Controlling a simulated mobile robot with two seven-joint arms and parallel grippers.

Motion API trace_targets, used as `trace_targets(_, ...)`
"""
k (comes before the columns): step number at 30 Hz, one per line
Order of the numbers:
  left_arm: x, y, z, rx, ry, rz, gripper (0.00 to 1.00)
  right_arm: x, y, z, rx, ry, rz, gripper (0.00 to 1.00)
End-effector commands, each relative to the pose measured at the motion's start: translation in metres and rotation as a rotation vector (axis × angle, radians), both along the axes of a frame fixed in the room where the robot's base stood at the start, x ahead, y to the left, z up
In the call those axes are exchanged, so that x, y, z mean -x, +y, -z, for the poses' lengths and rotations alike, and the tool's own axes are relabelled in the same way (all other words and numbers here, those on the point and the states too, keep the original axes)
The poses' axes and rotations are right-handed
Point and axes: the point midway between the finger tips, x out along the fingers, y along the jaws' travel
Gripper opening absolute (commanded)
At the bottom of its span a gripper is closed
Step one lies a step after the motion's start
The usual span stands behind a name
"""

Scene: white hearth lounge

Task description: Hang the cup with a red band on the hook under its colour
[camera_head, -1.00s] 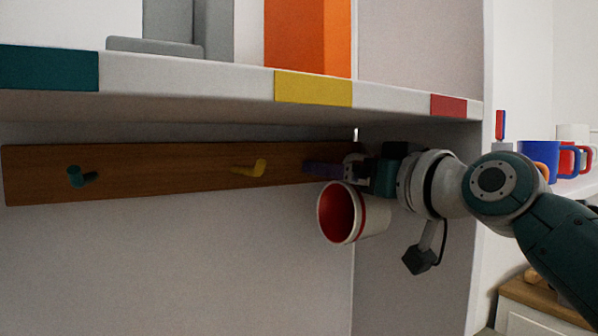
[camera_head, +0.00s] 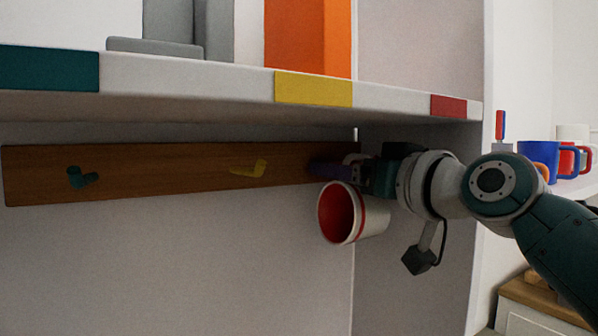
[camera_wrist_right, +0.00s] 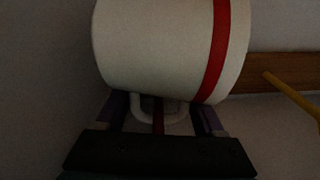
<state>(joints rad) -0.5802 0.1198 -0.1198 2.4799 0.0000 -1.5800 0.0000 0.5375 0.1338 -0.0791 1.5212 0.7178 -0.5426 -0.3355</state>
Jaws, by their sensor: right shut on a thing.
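The white cup with a red band (camera_head: 372,216) hangs on its side from my right gripper (camera_head: 335,168), below the right end of the wooden hook rail (camera_head: 130,172). Its red inside faces left. In the right wrist view the cup (camera_wrist_right: 160,50) fills the upper middle. Its handle (camera_wrist_right: 182,113) lies between the two fingers of the shut gripper (camera_wrist_right: 160,115). A dark red strip shows inside the handle loop; it may be the red hook, but I cannot tell whether they touch. The red label (camera_head: 448,105) is on the shelf edge above right. My left gripper is out of view.
The rail carries a teal hook (camera_head: 82,178) and a yellow hook (camera_head: 250,169), under the teal label (camera_head: 50,69) and yellow label (camera_head: 313,89). The shelf edge runs above my gripper. A side wall (camera_head: 410,270) stands to the right. A blue cup (camera_head: 538,155) stands at far right.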

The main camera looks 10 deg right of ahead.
Motion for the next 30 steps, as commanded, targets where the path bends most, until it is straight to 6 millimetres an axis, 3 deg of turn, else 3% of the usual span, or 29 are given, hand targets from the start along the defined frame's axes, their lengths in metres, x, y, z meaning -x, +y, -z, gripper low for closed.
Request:
trace_targets(3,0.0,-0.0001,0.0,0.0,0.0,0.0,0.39,0.0,-0.0002,0.0002,0.0,0.0,0.0,0.05)
trace_targets(11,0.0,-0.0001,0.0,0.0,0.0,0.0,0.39,0.0,-0.0002,0.0002,0.0,0.001,0.0,0.04)
trace_targets(12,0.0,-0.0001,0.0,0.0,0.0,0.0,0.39,0.0,-0.0002,0.0003,0.0,0.001,0.0,0.72)
trace_targets(20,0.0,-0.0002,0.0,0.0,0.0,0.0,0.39,0.0,-0.0002,0.0002,0.0,0.0,0.0,1.0)
trace_targets(30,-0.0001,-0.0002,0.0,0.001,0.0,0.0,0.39,0.0,-0.0001,0.0001,0.0,0.0,0.0,1.0)
